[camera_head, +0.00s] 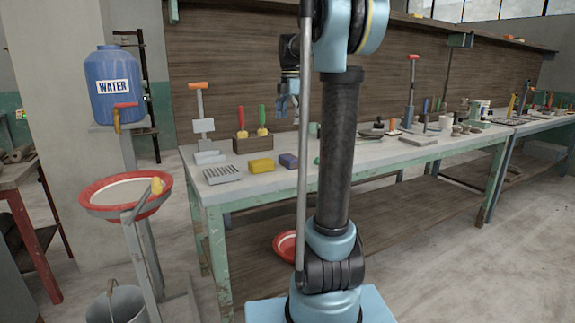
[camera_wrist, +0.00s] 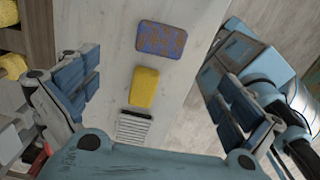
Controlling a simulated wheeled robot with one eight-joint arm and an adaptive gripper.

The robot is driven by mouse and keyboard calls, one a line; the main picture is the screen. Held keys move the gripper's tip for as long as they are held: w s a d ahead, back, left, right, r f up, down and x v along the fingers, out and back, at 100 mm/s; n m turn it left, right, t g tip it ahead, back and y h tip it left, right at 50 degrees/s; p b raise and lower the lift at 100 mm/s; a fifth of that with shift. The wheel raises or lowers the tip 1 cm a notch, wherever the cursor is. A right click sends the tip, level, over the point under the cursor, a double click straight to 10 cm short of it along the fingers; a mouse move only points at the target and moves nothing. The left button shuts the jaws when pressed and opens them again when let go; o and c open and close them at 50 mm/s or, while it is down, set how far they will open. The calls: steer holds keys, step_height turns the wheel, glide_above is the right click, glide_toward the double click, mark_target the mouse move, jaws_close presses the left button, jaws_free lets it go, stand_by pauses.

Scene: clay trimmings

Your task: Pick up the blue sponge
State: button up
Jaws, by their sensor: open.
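The blue sponge (camera_head: 288,161) lies on the near part of the workbench top, right of a yellow sponge (camera_head: 262,165). In the wrist view the blue sponge (camera_wrist: 162,39) is a blue block with brownish speckles, lying flat at the top middle. The yellow sponge (camera_wrist: 144,87) lies below it there. My gripper (camera_head: 288,105) hangs above the bench, behind and above the blue sponge in the head view. In the wrist view my gripper (camera_wrist: 155,85) has its fingers wide apart with nothing between them; the blue sponge is beyond the fingertips.
A grey ribbed rack (camera_head: 222,174) lies left of the yellow sponge. A wooden block with red and green handled tools (camera_head: 253,143) stands behind the sponges. A metal stand with an orange handle (camera_head: 199,120) is at the left. Several pots and tools crowd the bench to the right.

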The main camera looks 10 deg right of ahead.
mark_target(290, 157)
steer(key=f, duration=1.5)
steer(key=shift+s+f, duration=0.2)
steer(key=shift+f, duration=0.05)
steer(key=c, duration=0.9)
